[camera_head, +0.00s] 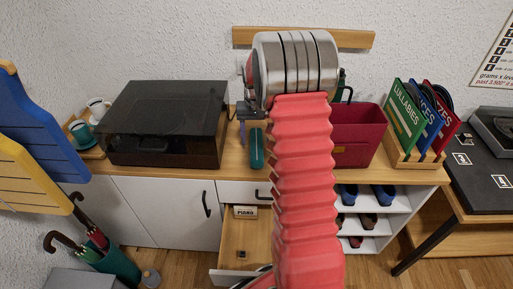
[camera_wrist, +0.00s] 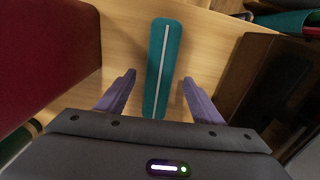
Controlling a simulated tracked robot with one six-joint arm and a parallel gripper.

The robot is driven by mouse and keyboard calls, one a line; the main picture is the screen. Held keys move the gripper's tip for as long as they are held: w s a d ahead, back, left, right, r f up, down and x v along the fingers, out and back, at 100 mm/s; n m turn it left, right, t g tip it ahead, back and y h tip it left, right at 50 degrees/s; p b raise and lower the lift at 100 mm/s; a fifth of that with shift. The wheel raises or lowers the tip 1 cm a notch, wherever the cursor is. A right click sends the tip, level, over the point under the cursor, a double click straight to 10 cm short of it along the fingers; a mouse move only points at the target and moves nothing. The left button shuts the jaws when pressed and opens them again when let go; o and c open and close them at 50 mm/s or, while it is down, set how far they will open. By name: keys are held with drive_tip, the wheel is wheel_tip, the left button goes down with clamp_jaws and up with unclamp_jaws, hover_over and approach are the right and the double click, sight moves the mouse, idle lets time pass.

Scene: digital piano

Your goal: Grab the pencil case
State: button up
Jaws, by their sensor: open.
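The pencil case is a long teal pouch with a pale zip along its top. In the wrist view the pencil case (camera_wrist: 161,62) lies on the wooden top, its near end between the two purple fingers. My gripper (camera_wrist: 158,85) is open, with a gap on each side of the case. In the head view the pencil case (camera_head: 257,149) lies on the cabinet top, just left of my red arm. My gripper (camera_head: 241,133) is partly hidden there behind my arm and wrist; one purple finger shows left of the case.
A dark-lidded box (camera_head: 163,125) stands to the left. A dark red bin (camera_head: 357,136) stands to the right, with a rack of record sleeves (camera_head: 418,157) beyond it. An open drawer (camera_head: 246,240) juts out below. Cups (camera_head: 82,133) sit on a tray at the far left.

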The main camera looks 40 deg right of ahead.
sight(257, 144)
wheel_tip(257, 144, down, 4)
drive_tip(key=shift+s+f, duration=0.1)
idle(0.6)
drive_tip(key=c, duration=1.2)
wheel_tip(257, 144, up, 18)
drive_tip(key=shift+r, duration=0.1)
idle(0.6)
